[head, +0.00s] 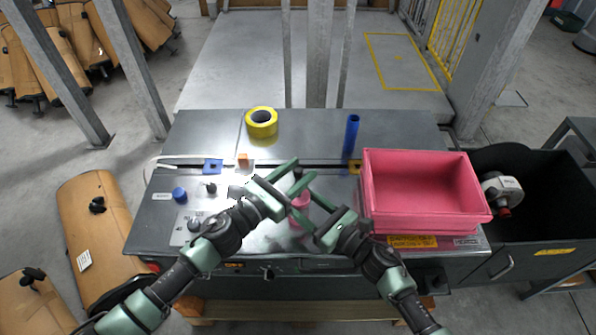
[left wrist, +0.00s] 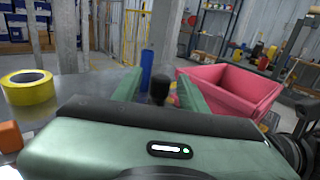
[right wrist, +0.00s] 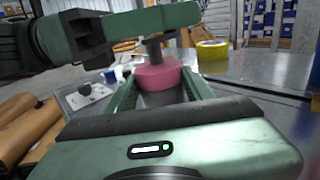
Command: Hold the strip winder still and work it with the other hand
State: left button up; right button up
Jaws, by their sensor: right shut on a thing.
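The strip winder is a pink round body (head: 300,205) with a dark upright crank knob, standing at the middle of the metal bench. My right gripper (head: 311,200) comes in from the front right and is shut on the pink body, which also shows between its fingers in the right wrist view (right wrist: 158,76). My left gripper (head: 290,175) is above it, with its fingers apart on either side of the dark knob (left wrist: 159,90). Gaps show between the knob and both fingers. The left gripper hides part of the winder in the head view.
A pink bin (head: 425,225) stands close on the right. A yellow tape roll (head: 262,123) and a blue cylinder (head: 351,137) stand behind. An orange block (head: 243,160) and a control panel with knobs (head: 187,228) are to the left. The back middle of the bench is clear.

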aim_at(301, 177)
pick_arm(q)
grip_shut()
jog(key=shift+d+m+g+h, duration=0.1)
jog(key=shift+m+g+h, duration=0.3)
jog(key=shift+g+h, duration=0.1)
jog(key=shift+w+d+m+g+h, duration=0.1)
jog(key=shift+d+m+g+h, duration=0.15)
jog(key=shift+m+g+h, duration=0.75)
jog(key=m+g+h, duration=0.1)
jog(key=m+g, duration=0.1)
jog(key=g, duration=0.2)
jog(key=d+m+g, duration=0.1)
jog(key=m+g, duration=0.2)
jog(key=g, duration=0.1)
jog(key=s+d+m+g+h, duration=0.1)
jog(key=m+g, duration=0.2)
jog(key=g, duration=0.2)
jog(key=shift+s+f+h, duration=0.1)
jog(key=shift+f+h, duration=0.05)
jog(key=shift+h, duration=0.15)
jog(key=shift+m+g, duration=0.3)
jog(key=shift+m, duration=0.1)
jog(key=shift+s+d+m+g, duration=0.1)
jog(key=shift+s+m+g, duration=0.15)
jog(key=shift+m+g, duration=0.25)
